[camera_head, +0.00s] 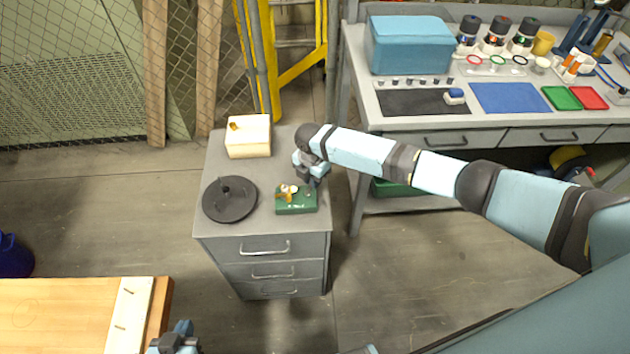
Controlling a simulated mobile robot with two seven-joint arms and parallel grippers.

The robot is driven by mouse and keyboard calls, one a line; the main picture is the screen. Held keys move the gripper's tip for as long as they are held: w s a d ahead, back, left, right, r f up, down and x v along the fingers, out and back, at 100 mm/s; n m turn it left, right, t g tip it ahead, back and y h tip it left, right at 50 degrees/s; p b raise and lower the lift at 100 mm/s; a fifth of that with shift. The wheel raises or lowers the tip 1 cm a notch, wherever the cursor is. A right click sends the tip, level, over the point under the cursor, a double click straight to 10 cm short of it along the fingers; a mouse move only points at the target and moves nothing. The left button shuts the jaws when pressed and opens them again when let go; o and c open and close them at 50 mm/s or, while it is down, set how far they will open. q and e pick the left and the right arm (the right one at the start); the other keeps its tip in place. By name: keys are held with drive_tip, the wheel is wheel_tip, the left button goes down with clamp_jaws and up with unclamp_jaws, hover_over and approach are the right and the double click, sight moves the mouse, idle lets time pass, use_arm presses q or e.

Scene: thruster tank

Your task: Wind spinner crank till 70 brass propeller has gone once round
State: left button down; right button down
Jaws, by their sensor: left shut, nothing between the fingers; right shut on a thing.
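The spinner has a green base (297,203) with white lettering and stands on top of the grey drawer cabinet. A small brass propeller (285,192) shows on its upper left. My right gripper (312,183) reaches down over the right side of the spinner and is shut on the crank, which is mostly hidden behind the fingers. The angle of the crank cannot be made out. My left gripper (175,340) is shut and empty at the bottom edge, beside the wooden table, and is partly cut off.
On the cabinet top (273,170), a black round disc (230,205) lies left of the spinner and a cream box (248,137) holding a brass piece stands behind. A workbench (480,124) with jars and mats stands at the right. A wooden table (60,315) is front left.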

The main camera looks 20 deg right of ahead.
drive_tip(key=n, duration=0.3)
drive_tip(key=a+n+b, duration=0.1)
drive_tip(key=shift+w, duration=0.4)
drive_tip(key=shift+w+a+n+b, duration=0.1)
drive_tip(key=shift+a+n+b, duration=0.1)
drive_tip(key=shift+n, duration=0.65)
drive_tip(key=shift+a+n+b, duration=0.2)
drive_tip(key=shift+n, duration=0.65)
drive_tip(key=c, duration=1.1)
unclamp_jaws()
drive_tip(key=shift+r, duration=0.1)
drive_tip(key=r, duration=1.3)
drive_tip(key=shift+a+r, duration=0.3)
drive_tip(key=shift+r, duration=0.05)
